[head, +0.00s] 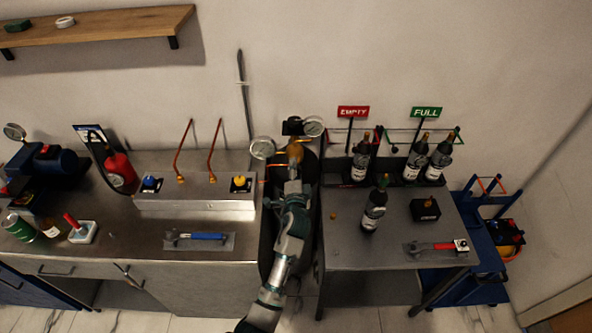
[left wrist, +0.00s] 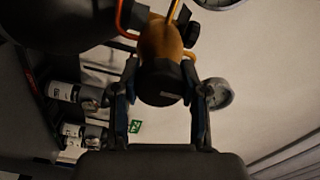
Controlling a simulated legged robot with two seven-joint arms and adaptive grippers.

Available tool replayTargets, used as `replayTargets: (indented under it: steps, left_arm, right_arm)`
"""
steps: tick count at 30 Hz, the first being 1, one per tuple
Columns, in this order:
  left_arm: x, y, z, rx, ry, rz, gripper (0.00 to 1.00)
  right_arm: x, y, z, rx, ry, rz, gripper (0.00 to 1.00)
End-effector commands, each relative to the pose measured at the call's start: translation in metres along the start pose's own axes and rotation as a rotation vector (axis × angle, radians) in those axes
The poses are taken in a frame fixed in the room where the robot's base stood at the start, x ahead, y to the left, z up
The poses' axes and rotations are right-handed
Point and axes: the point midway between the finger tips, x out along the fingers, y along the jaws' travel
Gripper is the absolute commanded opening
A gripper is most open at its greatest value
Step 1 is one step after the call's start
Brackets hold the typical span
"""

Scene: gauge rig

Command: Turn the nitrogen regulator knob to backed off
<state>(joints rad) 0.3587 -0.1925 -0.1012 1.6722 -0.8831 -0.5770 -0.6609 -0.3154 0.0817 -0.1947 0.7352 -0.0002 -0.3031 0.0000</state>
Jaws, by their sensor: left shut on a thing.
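The nitrogen regulator has a brass body (head: 296,151) with two round gauges, one at left (head: 262,148) and one at right (head: 313,126), in the gap between the two benches. In the left wrist view its brass body (left wrist: 165,38) ends in a dark regulator knob (left wrist: 161,84) facing the camera. My left gripper (head: 294,172) reaches up to it from below. In the left wrist view the gripper (left wrist: 161,90) has a finger on each side of the knob and is shut on it. My gripper hides the knob in the head view. My right gripper is out of view.
A metal bench (head: 120,215) stands left, with a box carrying two copper tubes (head: 185,150). A right table (head: 345,250) holds a dark bottle (head: 374,210) near my arm, a black block (head: 425,209) and a red-handled tool (head: 435,246). More bottles stand under EMPTY and FULL signs.

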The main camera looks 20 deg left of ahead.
Motion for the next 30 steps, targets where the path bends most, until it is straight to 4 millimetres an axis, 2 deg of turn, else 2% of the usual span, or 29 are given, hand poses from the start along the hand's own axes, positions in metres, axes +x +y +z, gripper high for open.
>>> replayTargets:
  steps: [1, 7, 8, 9, 11, 22, 26, 30]
  left_arm:
    - [-0.001, 0.007, 0.003, -0.001, -0.007, 0.014, 0.08]
    - [-0.001, 0.008, 0.003, 0.0, -0.007, 0.016, 0.08]
    - [-0.001, 0.008, 0.003, 0.0, -0.008, 0.016, 0.46]
    - [-0.001, 0.008, 0.003, 0.0, -0.007, 0.016, 0.56]
    - [-0.001, 0.007, 0.003, 0.0, -0.007, 0.014, 0.69]
    - [-0.005, 0.004, 0.001, 0.0, -0.002, 0.007, 0.69]
    - [-0.023, 0.004, 0.001, -0.001, -0.003, 0.008, 0.69]
    - [-0.054, 0.005, 0.001, 0.0, -0.003, 0.009, 0.69]
  right_arm:
    - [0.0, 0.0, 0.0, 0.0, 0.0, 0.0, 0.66]
    - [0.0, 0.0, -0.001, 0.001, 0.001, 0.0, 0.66]
    - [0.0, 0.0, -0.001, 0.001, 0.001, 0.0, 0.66]
    - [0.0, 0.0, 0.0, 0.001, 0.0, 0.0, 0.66]
    - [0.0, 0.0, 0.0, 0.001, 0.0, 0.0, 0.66]
    - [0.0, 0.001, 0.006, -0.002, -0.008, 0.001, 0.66]
    - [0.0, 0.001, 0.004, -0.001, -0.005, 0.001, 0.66]
    - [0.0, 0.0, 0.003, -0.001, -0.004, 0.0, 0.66]
